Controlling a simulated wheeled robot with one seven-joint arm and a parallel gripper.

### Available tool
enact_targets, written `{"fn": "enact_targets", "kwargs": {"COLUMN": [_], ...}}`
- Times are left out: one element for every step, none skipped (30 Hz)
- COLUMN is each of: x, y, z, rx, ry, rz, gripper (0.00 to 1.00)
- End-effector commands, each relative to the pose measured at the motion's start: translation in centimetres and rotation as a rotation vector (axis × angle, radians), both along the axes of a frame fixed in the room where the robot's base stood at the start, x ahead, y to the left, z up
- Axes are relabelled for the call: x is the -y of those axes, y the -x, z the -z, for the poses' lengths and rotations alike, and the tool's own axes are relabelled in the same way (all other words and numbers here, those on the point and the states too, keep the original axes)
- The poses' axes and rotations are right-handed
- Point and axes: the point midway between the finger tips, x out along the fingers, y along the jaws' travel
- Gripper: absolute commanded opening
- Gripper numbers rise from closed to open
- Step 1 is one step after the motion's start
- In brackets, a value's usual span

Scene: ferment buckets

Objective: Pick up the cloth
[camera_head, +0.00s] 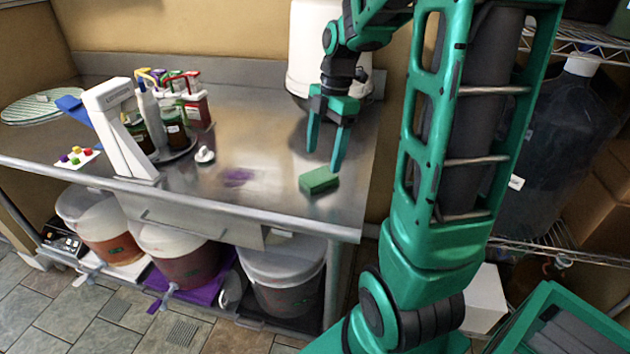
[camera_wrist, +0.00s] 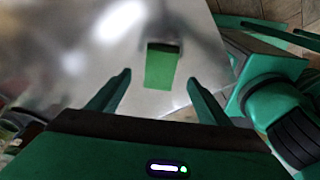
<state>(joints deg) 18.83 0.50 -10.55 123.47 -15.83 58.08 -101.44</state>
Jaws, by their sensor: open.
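A small green block-like cloth (camera_head: 319,180) lies on the steel counter near its front right corner. In the wrist view the green cloth (camera_wrist: 161,68) lies ahead of and between my fingers, apart from both. My gripper (camera_head: 325,160) is open and empty, pointing down above the counter just behind the cloth. Its two fingers also show in the wrist view (camera_wrist: 160,80), spread wide. Nothing hides the cloth in either view.
The steel counter (camera_head: 265,140) has a purple stain (camera_head: 238,177) left of the cloth. A small white knobbed piece (camera_head: 204,154), a rack of bottles (camera_head: 175,115) and a white stand (camera_head: 122,130) are further left. A white bucket (camera_head: 313,50) stands behind.

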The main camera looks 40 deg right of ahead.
Motion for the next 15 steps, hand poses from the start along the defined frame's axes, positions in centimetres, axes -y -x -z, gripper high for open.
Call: {"fn": "enact_targets", "kwargs": {"x": [-0.1, -0.1, -0.1, -0.2, -0.3, -0.4, -0.5, -0.7, -0.8, -1.0, -1.0, -1.1, -1.1, -1.1, -1.2], "y": [0.0, 0.0, 0.0, 0.0, 0.0, 0.0, 0.1, 0.1, 0.0, 0.0, 0.1, 0.0, 0.0, 0.0, 0.0], "z": [0.3, 0.4, 0.6, 0.8, 1.1, 1.6, 2.0, 2.5, 3.0, 3.4, 3.8, 4.3, 4.6, 4.9, 5.2], "rx": [0.0, 0.0, 0.001, 0.0, -0.001, -0.002, -0.002, -0.004, -0.002, -0.003, -0.003, -0.002, -0.002, -0.002, -0.001], "ry": [0.0, 0.0, 0.001, 0.001, 0.0, 0.0, 0.0, -0.001, -0.001, -0.001, -0.001, 0.0, 0.0, 0.0, 0.0], "rz": [0.0, 0.001, 0.001, 0.001, 0.001, 0.001, 0.001, 0.0, 0.001, 0.001, 0.001, 0.002, 0.002, 0.002, 0.002], "gripper": [0.72, 0.72, 0.72, 0.72, 0.72, 0.72, 0.72, 0.72, 0.72, 0.72, 0.72, 0.72, 0.72, 0.72, 0.72]}}
